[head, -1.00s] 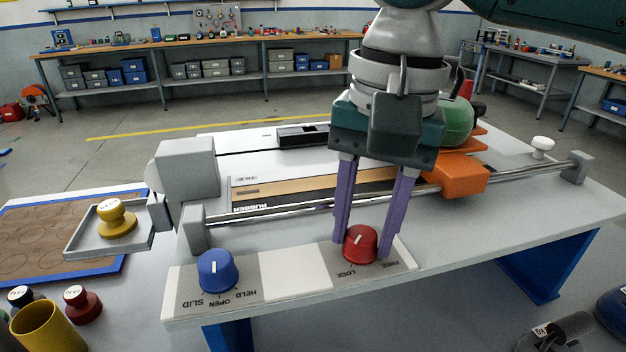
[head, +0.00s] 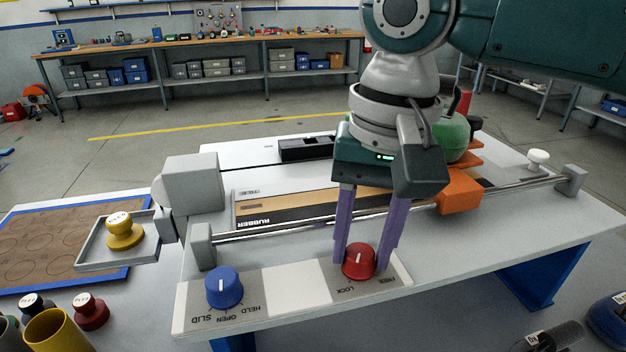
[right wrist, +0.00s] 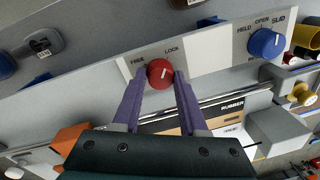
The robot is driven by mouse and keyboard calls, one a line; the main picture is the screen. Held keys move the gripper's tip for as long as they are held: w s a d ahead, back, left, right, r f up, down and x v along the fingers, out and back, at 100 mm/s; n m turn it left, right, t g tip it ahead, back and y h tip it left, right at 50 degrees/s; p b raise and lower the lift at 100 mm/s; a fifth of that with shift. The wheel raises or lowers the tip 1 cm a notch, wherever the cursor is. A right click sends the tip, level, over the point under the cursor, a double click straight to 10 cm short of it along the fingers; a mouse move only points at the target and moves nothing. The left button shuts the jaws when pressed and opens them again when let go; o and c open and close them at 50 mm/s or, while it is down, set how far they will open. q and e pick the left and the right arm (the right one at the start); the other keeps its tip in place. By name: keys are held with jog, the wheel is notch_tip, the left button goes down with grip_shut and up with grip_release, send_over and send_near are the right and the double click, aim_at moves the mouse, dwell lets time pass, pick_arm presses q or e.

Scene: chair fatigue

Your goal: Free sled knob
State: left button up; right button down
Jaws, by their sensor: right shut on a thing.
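The red sled knob (head: 359,261) sits on the front panel of the bench fixture, with LOCK and FREE printed beside it. My right gripper (head: 361,268) reaches down from above, its purple fingers shut on the red knob from both sides. In the right wrist view the red knob (right wrist: 160,73) lies between the fingertips (right wrist: 160,76), and its short white mark points roughly toward LOCK. The orange sled (head: 460,190) rests on the rail, partly hidden behind my right gripper. My left gripper is not in view.
A blue knob (head: 224,287) marked SLID, OPEN and HELD is on the same panel to the left. A grey tray (head: 100,266) holds a yellow knobbed weight (head: 124,232). A yellow cup (head: 58,332) stands at the lower left. A metal rail (head: 300,226) runs behind the panel.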

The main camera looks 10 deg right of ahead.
jog(key=n+p, duration=0.2)
jog(key=shift+r+n, duration=0.2)
jog(key=shift+n, duration=0.2)
jog(key=n+p, duration=0.1)
jog(key=n, duration=0.2)
jog(key=shift+f+n+p, duration=0.1)
jog(key=shift+n+p, duration=0.2)
jog(key=shift+p, duration=0.1)
jog(key=n, duration=0.4)
jog(key=shift+w+n+g+p, duration=0.1)
jog(key=shift+n+g+p, duration=0.2)
jog(key=shift+p, duration=0.05)
jog(key=shift+a+f+n, duration=0.1)
jog(key=shift+n, duration=2.2)
jog(key=shift+c, duration=2.2)
grip_release()
